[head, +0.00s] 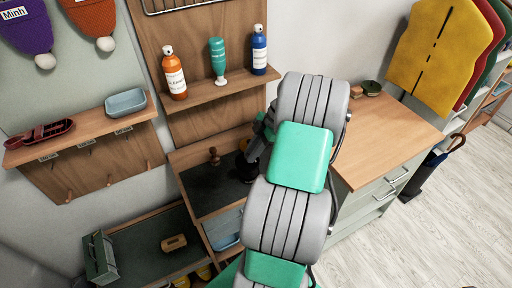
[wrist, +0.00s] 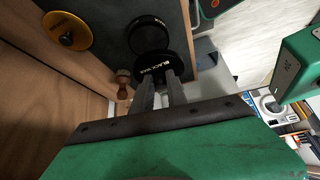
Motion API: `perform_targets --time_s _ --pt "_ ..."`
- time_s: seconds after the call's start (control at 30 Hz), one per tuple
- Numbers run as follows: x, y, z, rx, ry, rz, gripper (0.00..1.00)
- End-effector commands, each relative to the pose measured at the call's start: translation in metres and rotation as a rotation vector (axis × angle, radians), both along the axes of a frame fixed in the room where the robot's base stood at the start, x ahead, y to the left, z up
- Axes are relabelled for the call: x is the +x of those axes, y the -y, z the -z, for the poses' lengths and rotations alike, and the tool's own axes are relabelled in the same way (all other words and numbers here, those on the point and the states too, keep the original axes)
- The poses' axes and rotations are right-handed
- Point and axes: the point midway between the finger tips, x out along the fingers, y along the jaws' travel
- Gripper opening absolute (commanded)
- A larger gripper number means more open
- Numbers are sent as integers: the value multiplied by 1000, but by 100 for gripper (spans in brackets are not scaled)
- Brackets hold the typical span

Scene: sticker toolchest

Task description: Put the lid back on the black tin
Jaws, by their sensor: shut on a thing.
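My gripper (wrist: 166,80) is shut on the black lid (wrist: 150,68), a dark disc with pale lettering that begins "BLACK". The black tin (wrist: 148,32) is a dark round shape just past the lid in the wrist view. The lid overlaps the tin's near edge in that picture; I cannot tell whether they touch. In the head view a black round shape (head: 247,168) shows on the dark bench surface beside my gripper (head: 257,143). My arm hides part of that spot, and the fingertips are hard to make out there.
A small wooden knobbed thing (wrist: 122,84) stands close to the tin; it shows in the head view too (head: 213,157). A yellow round thing (wrist: 67,31) is at the wrist view's upper left. A shelf with several bottles (head: 219,90) is above. A wooden-topped cabinet (head: 385,135) stands right.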

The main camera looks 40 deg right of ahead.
Motion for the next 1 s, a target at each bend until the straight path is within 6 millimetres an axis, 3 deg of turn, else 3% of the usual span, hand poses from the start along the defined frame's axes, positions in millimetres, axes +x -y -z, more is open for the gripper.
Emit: perform_targets --time_s 0.43,1.0 --pt "15 15 64 17 -11 0 0" --pt "0 -2 56 -3 2 2 0"
